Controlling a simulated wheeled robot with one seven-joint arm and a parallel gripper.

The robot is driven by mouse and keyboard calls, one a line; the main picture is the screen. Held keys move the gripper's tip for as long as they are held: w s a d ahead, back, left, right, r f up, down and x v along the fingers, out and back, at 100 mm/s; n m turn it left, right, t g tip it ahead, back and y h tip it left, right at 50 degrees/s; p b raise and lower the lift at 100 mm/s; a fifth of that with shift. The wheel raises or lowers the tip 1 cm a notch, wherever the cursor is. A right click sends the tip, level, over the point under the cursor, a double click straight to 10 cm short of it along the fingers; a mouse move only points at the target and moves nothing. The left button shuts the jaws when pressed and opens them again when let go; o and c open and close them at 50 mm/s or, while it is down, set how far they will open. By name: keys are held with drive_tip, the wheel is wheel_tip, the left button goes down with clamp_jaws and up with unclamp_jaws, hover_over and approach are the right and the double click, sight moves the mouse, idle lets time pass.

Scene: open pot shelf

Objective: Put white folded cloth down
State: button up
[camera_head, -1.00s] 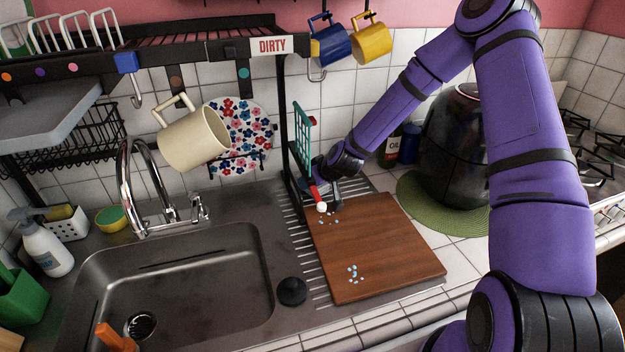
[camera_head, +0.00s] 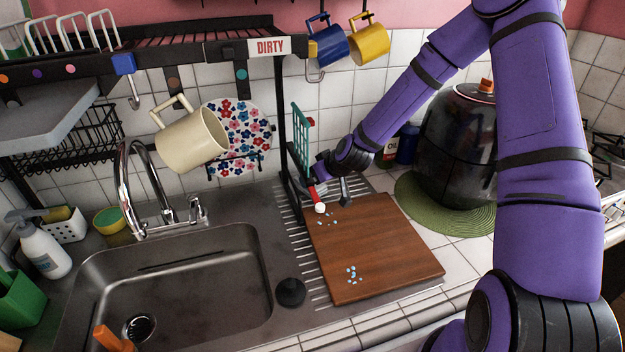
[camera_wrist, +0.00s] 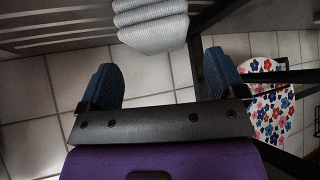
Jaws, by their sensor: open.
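The white folded cloth (camera_wrist: 152,24) shows at the top of the wrist view, a ribbed pale bundle beside grey ridged metal. My gripper (camera_wrist: 163,60) is open, with its two dark blue fingers spread apart and nothing between them. The cloth lies just beyond the fingertips, apart from them. In the head view my gripper (camera_head: 345,190) is low behind the cutting board, beside the black rack post, and partly hidden. I cannot make out the cloth in the head view.
A brown cutting board (camera_head: 370,250) with small blue bits lies right of the sink (camera_head: 180,270). A red-handled tool (camera_head: 317,198) and a teal grid (camera_head: 301,132) stand close to my gripper. A black appliance (camera_head: 455,150) is to the right. A cream mug (camera_head: 190,140) hangs at left.

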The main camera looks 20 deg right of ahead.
drive_tip(key=s+d+r+m+g+h, duration=0.1)
drive_tip(key=s+d+r+h, duration=0.1)
drive_tip(key=s+r, duration=0.95)
drive_tip(key=s+d+r+g+h, duration=0.1)
drive_tip(key=s+d+r+h, duration=0.1)
drive_tip(key=s+r, duration=0.95)
drive_tip(key=s+r+m, duration=0.1)
drive_tip(key=s+r, duration=0.4)
drive_tip(key=s, duration=0.2)
drive_tip(key=s+d+r+m, duration=0.1)
drive_tip(key=s+r+m, duration=0.1)
drive_tip(key=s+r, duration=0.4)
drive_tip(key=shift+s+d+g, duration=0.2)
drive_tip(key=shift+s+g, duration=0.1)
drive_tip(key=shift+s, duration=0.8)
drive_tip(key=shift+o, duration=0.4)
